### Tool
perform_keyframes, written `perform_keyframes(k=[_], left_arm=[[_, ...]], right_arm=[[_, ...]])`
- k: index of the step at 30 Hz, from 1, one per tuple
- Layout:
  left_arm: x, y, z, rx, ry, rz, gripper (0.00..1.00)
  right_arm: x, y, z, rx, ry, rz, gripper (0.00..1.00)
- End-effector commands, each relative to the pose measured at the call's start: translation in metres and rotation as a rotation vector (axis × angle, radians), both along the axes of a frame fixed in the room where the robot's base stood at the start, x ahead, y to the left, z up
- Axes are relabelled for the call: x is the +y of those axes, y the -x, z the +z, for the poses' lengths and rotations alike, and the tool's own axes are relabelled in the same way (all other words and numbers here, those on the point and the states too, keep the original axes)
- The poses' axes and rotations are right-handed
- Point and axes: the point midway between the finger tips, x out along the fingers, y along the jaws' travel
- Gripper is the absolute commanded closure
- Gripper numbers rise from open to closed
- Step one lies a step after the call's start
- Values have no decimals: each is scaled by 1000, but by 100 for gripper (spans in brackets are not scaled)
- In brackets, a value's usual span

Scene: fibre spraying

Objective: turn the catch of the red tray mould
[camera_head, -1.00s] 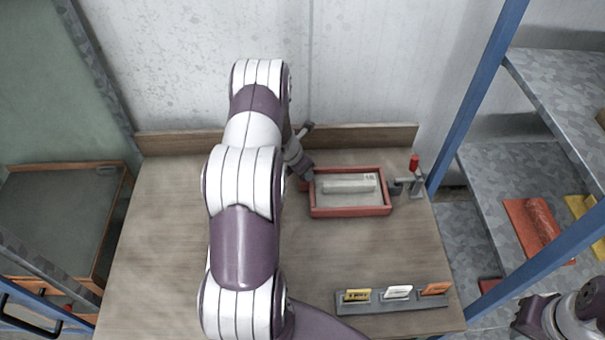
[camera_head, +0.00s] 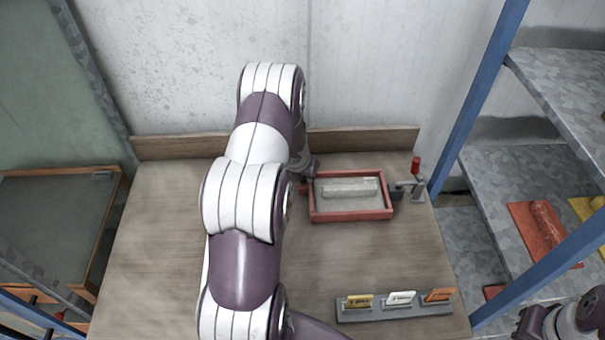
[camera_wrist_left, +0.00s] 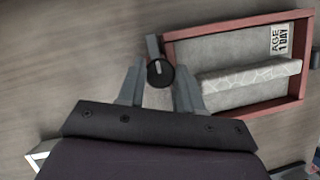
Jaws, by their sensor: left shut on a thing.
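The red tray mould (camera_head: 350,216) lies on the table, grey inside with a pale raised bar; it also shows in the wrist view (camera_wrist_left: 235,119). A label in its corner reads "AGE 1 DAY". The catch, a dark round knob with a short grey lever (camera_wrist_left: 160,72), is at the mould's left corner, the lever pointing up in the wrist view. My left gripper (camera_wrist_left: 160,80) is shut on the catch, a finger on each side. In the head view my arm largely hides this gripper. My right gripper (camera_head: 522,324) is partly visible at the lower right edge, its jaws unclear.
A clamp with a red handle (camera_head: 415,168) stands just right of the mould. A grey holder (camera_head: 394,308) with yellow, white and orange tags lies at the table's front. A blue-posted shelf (camera_head: 470,95) stands at the right. A wooden ledge (camera_head: 365,139) runs along the back.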

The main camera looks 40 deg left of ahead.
Motion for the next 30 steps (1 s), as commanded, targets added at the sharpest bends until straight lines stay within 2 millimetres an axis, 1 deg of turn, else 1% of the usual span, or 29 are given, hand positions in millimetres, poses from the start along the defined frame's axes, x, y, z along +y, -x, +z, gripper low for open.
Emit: perform_keyframes(k=[9,10,12,20,23,26,30], left_arm=[[1,-1,1,-3,-1,2,95],[1,-1,1,-3,-1,2,59],[1,-1,1,-3,-1,1,41],[0,0,1,-2,-1,1,41],[0,2,8,-3,-1,1,41],[-2,8,26,-4,-2,0,41],[-7,21,63,-4,-2,0,41]], right_arm=[[0,0,0,0,0,0,100],[0,0,0,0,0,0,100],[0,0,0,0,0,0,100],[0,0,0,0,0,0,100],[0,0,2,0,0,0,100],[0,0,6,0,0,0,100],[0,0,19,0,0,0,100]])
